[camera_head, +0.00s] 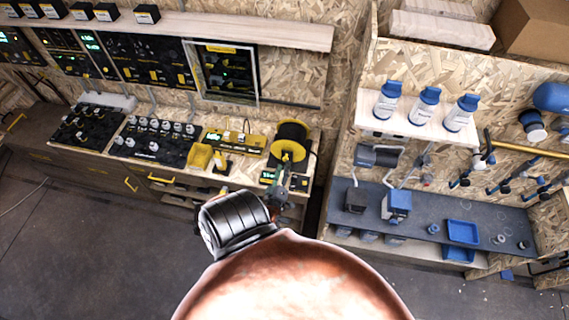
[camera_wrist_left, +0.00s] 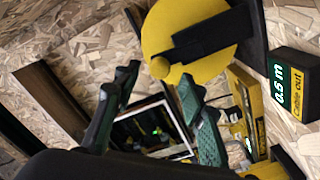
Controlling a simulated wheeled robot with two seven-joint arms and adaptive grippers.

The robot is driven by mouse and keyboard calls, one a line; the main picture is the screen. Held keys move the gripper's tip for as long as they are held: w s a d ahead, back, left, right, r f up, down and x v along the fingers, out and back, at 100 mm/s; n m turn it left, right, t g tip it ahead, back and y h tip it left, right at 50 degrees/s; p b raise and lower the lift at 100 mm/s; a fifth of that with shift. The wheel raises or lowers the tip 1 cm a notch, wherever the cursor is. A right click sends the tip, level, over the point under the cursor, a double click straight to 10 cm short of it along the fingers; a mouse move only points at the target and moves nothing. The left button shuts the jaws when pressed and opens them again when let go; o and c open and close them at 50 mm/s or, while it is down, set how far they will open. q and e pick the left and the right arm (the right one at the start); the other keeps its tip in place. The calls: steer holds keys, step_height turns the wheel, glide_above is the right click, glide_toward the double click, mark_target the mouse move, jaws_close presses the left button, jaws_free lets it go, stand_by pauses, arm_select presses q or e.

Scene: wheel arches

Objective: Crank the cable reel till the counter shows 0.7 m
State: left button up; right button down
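The cable reel (camera_head: 291,134) stands at the right end of the left workbench, a black drum with a yellow disc. In the left wrist view, its yellow disc (camera_wrist_left: 205,28) carries a black crank arm (camera_wrist_left: 212,36) ending in a round yellow knob (camera_wrist_left: 160,68). The counter (camera_wrist_left: 293,88), labelled "Cable out", reads 0.5 m; it shows small in the head view (camera_head: 268,176). My left gripper (camera_wrist_left: 160,80) is open, its fingertips on either side of the knob in the picture; I cannot tell whether they touch it. My right gripper is not in view.
A yellow device (camera_head: 233,139) and black panels with knobs (camera_head: 153,141) sit on the bench left of the reel. A framed panel (camera_head: 226,70) hangs behind. On the right are shelves with blue-capped bottles (camera_head: 424,106) and a blue tray (camera_head: 462,231). The floor at left is clear.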

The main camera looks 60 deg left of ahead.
arm_select(q)
steer(key=v, duration=0.8)
steer(key=shift+s+d, duration=0.25)
